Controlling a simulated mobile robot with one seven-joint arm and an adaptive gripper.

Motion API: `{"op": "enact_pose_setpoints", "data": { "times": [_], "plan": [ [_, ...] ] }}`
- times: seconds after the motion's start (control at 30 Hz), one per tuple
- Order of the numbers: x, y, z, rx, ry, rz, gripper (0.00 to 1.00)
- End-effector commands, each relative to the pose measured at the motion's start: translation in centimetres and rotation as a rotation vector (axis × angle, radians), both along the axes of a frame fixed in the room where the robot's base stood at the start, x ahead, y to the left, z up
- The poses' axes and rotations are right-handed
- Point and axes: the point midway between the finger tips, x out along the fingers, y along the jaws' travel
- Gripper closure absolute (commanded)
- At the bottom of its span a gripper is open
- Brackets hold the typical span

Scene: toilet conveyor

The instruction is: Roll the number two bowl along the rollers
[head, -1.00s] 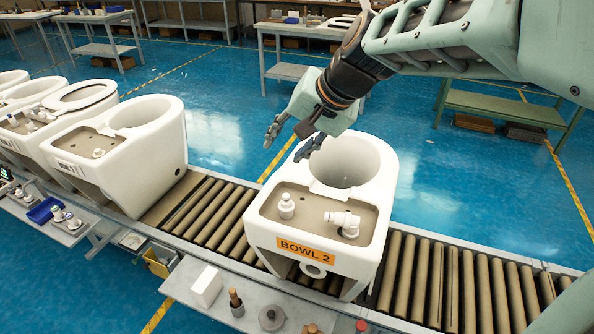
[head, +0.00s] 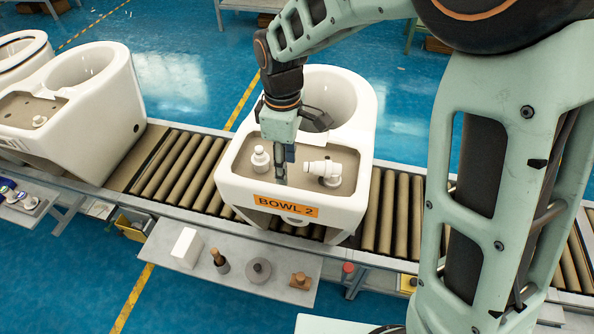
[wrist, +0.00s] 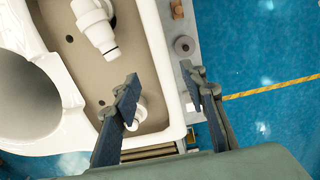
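The number two bowl (head: 345,190) is a white toilet bowl with an orange BOWL 2 label (head: 286,205) on its near face. It stands on the brown rollers (head: 178,170) of the conveyor. Two white fittings, an upright one (head: 260,159) and a sideways one (head: 322,171), sit on its tan recessed deck. My gripper (head: 282,172) points down over the deck near the label side. In the wrist view my gripper (wrist: 160,80) has its fingers apart, with the bowl's white rim (wrist: 157,40) showing between them. Contact with the rim cannot be told.
Another white bowl (head: 95,125) stands to the left, with bare rollers between. Rollers (head: 395,210) are also bare to the right. A grey shelf (head: 225,275) in front holds a white block (head: 187,248), a grey disc (head: 258,270) and wooden-handled items. My arm crosses the right side.

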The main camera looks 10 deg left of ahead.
Motion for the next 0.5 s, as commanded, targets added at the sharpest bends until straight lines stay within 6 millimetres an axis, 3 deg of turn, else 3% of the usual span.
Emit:
{"op": "enact_pose_setpoints", "data": {
  "times": [0.5],
  "plan": [
    [-0.1,0.0,-8.6,-0.002,0.003,-0.003,0.61]
  ]
}}
